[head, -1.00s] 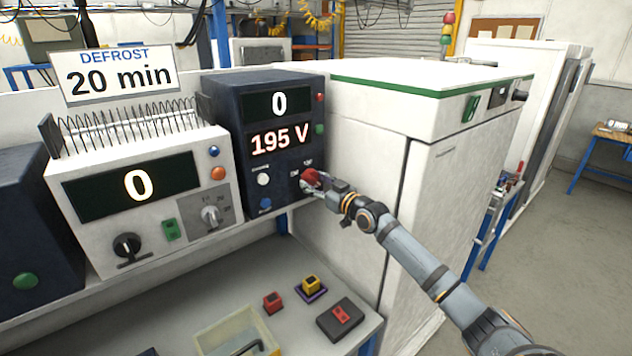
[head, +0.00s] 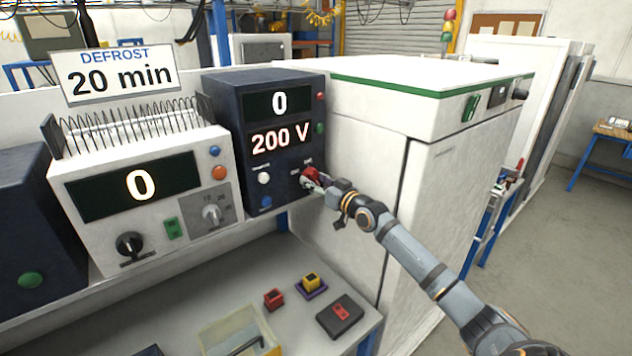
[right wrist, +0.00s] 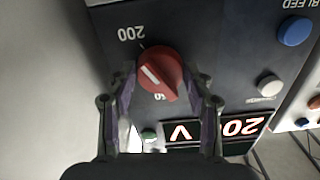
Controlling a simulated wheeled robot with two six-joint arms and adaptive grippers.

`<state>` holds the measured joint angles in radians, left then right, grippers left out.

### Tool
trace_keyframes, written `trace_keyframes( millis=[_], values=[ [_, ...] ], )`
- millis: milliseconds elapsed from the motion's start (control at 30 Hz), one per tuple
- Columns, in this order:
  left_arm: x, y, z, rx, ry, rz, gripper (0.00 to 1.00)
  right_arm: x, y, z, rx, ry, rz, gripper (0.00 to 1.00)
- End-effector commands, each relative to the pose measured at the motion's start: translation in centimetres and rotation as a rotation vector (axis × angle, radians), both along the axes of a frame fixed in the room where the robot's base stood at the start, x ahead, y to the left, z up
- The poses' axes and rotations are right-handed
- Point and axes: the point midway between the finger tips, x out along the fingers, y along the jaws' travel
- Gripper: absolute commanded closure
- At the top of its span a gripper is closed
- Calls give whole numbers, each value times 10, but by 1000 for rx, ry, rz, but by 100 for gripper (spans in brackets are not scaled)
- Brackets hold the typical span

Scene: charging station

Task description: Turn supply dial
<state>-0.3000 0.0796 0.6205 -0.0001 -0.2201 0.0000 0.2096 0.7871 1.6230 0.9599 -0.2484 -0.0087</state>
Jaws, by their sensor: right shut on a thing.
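The supply dial is a red knob (head: 310,176) low on the right of the dark supply unit (head: 286,93). The unit's displays read 0 above and 200 V below. My right gripper (head: 314,184) is shut on the knob. In the right wrist view the red knob (right wrist: 158,72) sits between the two fingers of my right gripper (right wrist: 160,82), which partly cover its sides. Its white pointer line and the printed marks 200 and 50 are visible, upside down. My left gripper is not in view.
A white unit (head: 150,224) reading 0 stands to the left, with a sign (head: 115,75) above it reading DEFROST 20 min. A white cabinet (head: 350,165) stands right of the supply unit. Red and yellow blocks, a dark box (head: 339,315) and a clear tray (head: 210,340) are on the bench below.

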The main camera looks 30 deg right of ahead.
Motion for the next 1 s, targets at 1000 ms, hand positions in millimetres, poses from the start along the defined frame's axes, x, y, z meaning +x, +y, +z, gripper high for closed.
trace_keyframes(
  millis=[1000],
  values=[
    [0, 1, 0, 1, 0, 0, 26, 0, 0, 89, -1, 0, 0, 26]
  ],
)
